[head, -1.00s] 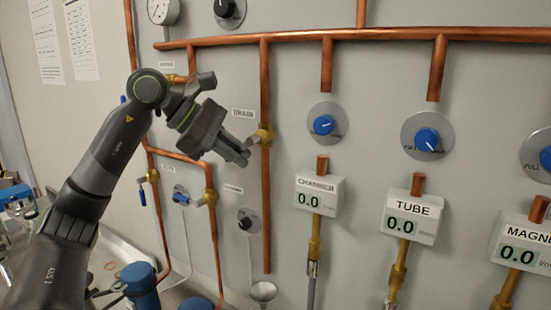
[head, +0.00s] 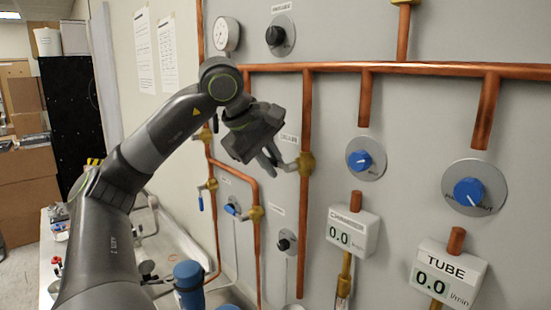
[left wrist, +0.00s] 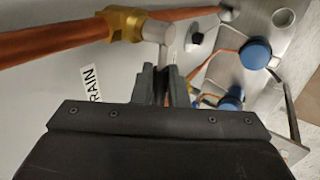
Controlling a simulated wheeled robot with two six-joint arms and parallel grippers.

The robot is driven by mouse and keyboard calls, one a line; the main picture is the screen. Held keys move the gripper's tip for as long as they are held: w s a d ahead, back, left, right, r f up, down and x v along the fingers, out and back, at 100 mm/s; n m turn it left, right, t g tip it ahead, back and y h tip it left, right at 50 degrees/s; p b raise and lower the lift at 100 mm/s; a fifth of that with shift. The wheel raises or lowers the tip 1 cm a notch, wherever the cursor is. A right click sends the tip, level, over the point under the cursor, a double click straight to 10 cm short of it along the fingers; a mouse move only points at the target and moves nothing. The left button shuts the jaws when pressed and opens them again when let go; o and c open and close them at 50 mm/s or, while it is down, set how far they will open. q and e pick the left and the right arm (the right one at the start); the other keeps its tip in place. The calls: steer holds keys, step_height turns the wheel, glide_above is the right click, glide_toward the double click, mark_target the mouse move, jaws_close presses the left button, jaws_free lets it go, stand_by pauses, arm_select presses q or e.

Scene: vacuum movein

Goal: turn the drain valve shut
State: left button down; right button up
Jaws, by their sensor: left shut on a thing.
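The drain valve (head: 306,163) is a brass body on a vertical copper pipe, beside a DRAIN label. Its brass body also shows at the top of the left wrist view (left wrist: 124,24). A short grey handle (head: 288,167) sticks out to the left from the body. My left gripper (head: 270,160) is at this handle. In the left wrist view the two fingers (left wrist: 165,82) are close together, shut on the handle, whose silver end (left wrist: 161,33) shows beyond them. The gripped part is hidden between the fingers. My right gripper is not in view.
Another valve with a blue handle (head: 201,200) and a blue-handled valve (head: 234,209) are lower left. A black knob (head: 285,243) is below. Blue knobs (head: 359,160) and flow meters (head: 352,233) stand to the right. A blue container (head: 188,280) stands below the arm.

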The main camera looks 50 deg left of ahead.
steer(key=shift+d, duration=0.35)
arm_select(q)
steer(key=c, duration=1.8)
jaws_free()
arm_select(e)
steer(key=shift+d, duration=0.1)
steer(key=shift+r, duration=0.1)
